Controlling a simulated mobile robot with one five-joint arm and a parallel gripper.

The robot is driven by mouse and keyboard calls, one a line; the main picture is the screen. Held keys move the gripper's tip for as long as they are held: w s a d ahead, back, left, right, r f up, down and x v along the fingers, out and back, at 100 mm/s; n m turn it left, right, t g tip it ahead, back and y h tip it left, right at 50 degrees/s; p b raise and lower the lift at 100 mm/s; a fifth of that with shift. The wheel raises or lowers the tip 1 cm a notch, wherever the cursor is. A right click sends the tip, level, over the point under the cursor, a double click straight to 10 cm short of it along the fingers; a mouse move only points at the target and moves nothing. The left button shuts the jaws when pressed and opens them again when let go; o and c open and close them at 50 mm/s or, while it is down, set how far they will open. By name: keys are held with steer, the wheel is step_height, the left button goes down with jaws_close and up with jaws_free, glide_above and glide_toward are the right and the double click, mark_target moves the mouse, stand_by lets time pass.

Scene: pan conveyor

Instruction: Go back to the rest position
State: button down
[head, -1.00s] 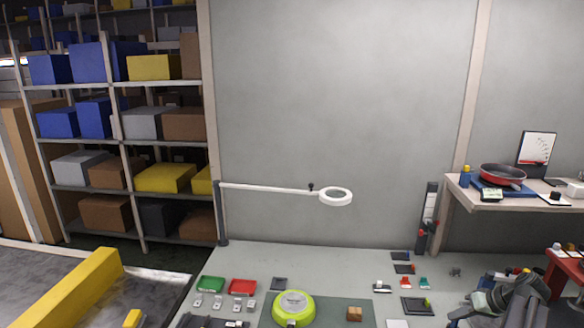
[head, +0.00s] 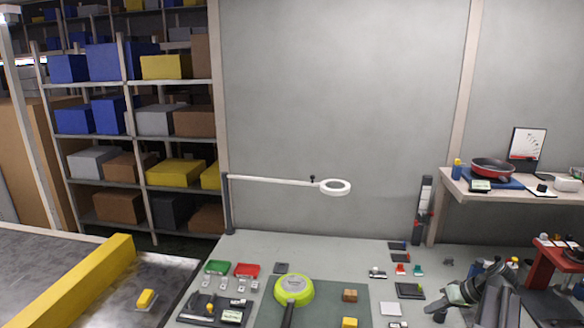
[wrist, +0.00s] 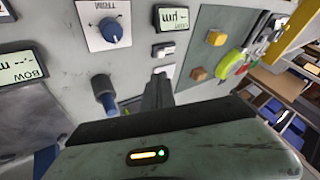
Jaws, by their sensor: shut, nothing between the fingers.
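My gripper shows in the wrist view (wrist: 158,92) as two dark fingers together with nothing between them. In the head view my folded grey arm is at the lower right, over the right side of the grey bench (head: 240,243). The fingers are too small there to make out. A lime-green pan (head: 294,290) lies upside down on the bench, left of my arm, its dark handle toward me. It also shows at the right in the wrist view (wrist: 231,64), apart from my fingers.
A brown block (head: 350,295) and a yellow block (head: 349,322) sit right of the pan. Green (head: 217,267) and red (head: 247,269) trays lie at left. A ring lamp (head: 335,187) overhangs the bench. A yellow-railed conveyor (head: 75,285) is at left, a table (head: 520,199) at right.

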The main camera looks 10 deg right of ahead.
steer(key=w+a+f+n+g, duration=0.1)
steer(key=w+a+n+g, duration=0.3)
steer(key=a, duration=1.1)
steer(key=w+a+f+n, duration=0.1)
steer(key=w+a, duration=0.4)
steer(key=a, duration=1.1)
steer(key=s+a+f+n+g+h, duration=0.15)
steer(key=s+a, duration=0.25)
steer(key=a, duration=0.9)
steer(key=s+m+h, duration=0.1)
steer(key=s+d+f+m+h, duration=0.1)
steer(key=m, duration=0.1)
steer(key=s+m+h, duration=0.1)
steer(key=m, duration=0.1)
steer(key=shift+s+d+f, duration=0.15)
steer(key=shift+s+d, duration=0.1)
steer(key=shift+s, duration=0.1)
